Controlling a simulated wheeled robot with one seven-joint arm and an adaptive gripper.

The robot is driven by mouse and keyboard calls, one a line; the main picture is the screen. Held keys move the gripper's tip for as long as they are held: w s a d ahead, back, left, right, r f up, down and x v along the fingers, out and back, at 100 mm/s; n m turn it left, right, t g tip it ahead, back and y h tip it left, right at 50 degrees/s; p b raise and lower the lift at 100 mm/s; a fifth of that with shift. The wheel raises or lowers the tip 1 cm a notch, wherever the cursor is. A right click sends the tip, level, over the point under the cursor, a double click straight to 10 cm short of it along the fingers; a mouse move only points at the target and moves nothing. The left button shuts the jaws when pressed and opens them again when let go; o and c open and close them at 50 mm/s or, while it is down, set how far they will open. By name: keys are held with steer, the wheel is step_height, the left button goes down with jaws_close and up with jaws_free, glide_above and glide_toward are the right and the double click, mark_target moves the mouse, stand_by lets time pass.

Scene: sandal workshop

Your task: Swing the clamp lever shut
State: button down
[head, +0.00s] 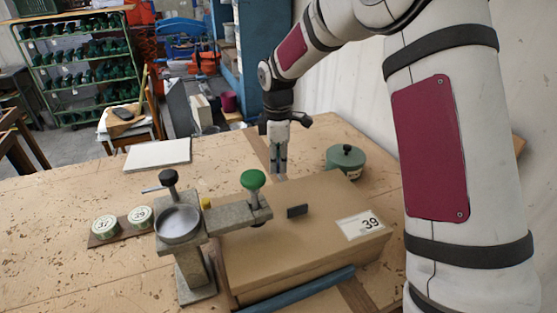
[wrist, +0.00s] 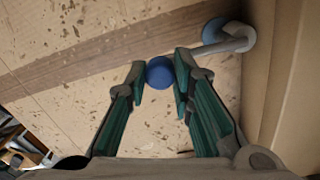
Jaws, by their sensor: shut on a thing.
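In the wrist view my gripper (wrist: 160,66) has its two green-lined fingers closed on either side of a round blue knob (wrist: 159,74). A grey rod (wrist: 222,46) runs from near the knob to a curved grey end by a blue round part (wrist: 214,30), beside a tan wall; this looks like the clamp lever. The join between knob and rod is hidden behind a finger. In the head view my gripper (head: 279,163) points down at the far edge of the tan box (head: 290,245) labelled 39. The lever cannot be made out there.
A grey metal stand with a green-knobbed arm (head: 253,181) reaches over the box's left side. A green lidded pot (head: 346,160) stands right of my gripper. Two round tins (head: 122,222) and a white pad (head: 158,154) lie left on the wooden table.

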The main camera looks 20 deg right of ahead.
steer(key=shift+a, duration=0.45)
steer(key=c, duration=1.4)
jaws_free()
steer(key=shift+s, duration=0.1)
steer(key=shift+o, duration=0.2)
steer(key=shift+d, duration=0.1)
steer(key=shift+r, duration=0.1)
step_height(320, 180, up, 12)
steer(key=shift+s, duration=0.25)
